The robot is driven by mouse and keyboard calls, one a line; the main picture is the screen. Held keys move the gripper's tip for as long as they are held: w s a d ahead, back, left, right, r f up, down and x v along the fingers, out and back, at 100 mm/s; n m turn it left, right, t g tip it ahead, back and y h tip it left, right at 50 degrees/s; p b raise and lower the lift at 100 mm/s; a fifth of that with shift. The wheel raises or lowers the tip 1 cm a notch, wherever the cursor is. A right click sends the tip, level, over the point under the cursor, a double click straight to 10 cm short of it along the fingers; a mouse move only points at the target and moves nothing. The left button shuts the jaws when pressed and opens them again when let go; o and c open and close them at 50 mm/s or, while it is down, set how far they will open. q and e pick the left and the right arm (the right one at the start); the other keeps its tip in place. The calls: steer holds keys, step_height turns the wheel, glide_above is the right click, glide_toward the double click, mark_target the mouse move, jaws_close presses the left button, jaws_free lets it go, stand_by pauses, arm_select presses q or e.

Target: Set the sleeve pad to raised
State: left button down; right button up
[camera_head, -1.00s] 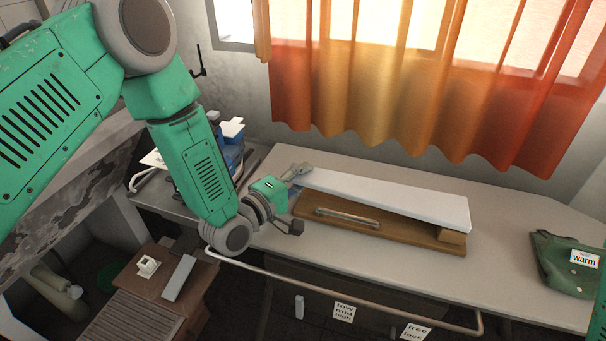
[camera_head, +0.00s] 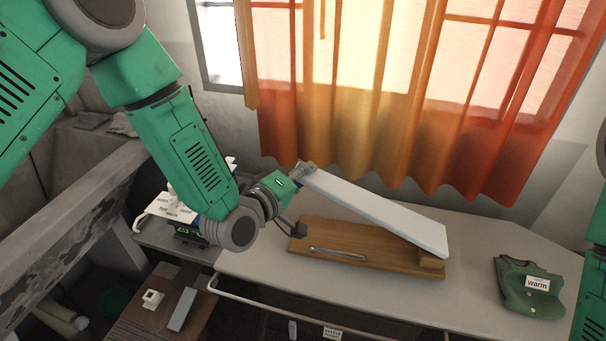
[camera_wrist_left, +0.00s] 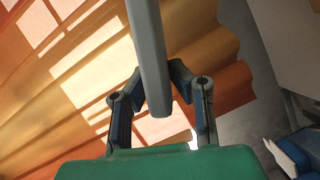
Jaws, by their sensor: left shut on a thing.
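The sleeve pad (camera_head: 385,215) is a long white board hinged at its right end on a wooden base (camera_head: 330,243). It is tilted, its left end well above the base. My left gripper (camera_head: 306,169) is shut on that raised left end. In the left wrist view the pad (camera_wrist_left: 150,55) shows edge-on as a grey bar between the fingers of my left gripper (camera_wrist_left: 157,90). My right gripper is out of view; only a green part of my right arm shows at the right edge.
The base, with a metal handle (camera_head: 337,254), stands on a grey table (camera_head: 465,290) with a rail along its front. A green cloth (camera_head: 527,290) labelled "warm" lies at the right. Orange curtains (camera_head: 370,90) hang behind. A side table with several items stands at the left.

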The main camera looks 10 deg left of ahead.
arm_select(q)
steer(key=c, duration=1.8)
jaws_free()
steer(key=shift+o, duration=0.2)
steer(key=v, duration=1.2)
steer(key=shift+w, duration=0.1)
